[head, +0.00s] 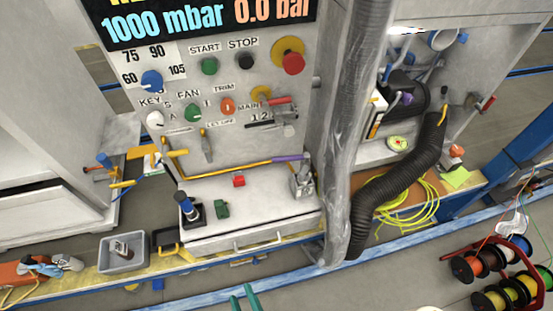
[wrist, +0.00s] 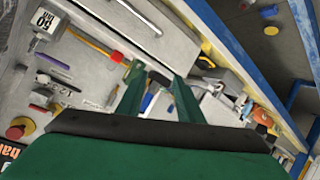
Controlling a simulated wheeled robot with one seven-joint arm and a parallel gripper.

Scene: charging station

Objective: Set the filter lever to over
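No label reading "filter" or "over" is legible, so I cannot tell for sure which lever is the filter lever. Levers on the grey panel (head: 240,145) include a yellow-handled one (head: 176,153) at its left, a small hanging one (head: 206,145) beside it, and a red-handled one (head: 278,101) near the "MAIN" label. A long yellow bar with a purple end (head: 235,169) runs along the lower panel. My gripper (head: 245,298) shows only as green tips at the bottom of the head view. In the wrist view my gripper (wrist: 157,78) is open and empty, its fingers apart.
A blue-topped joystick (head: 188,207), green switch (head: 222,209) and red button (head: 239,181) sit on the console ledge. A thick grey hose (head: 355,100) hangs right of the panel. A grey bin (head: 122,253) and cable reels (head: 490,275) stand low at the sides.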

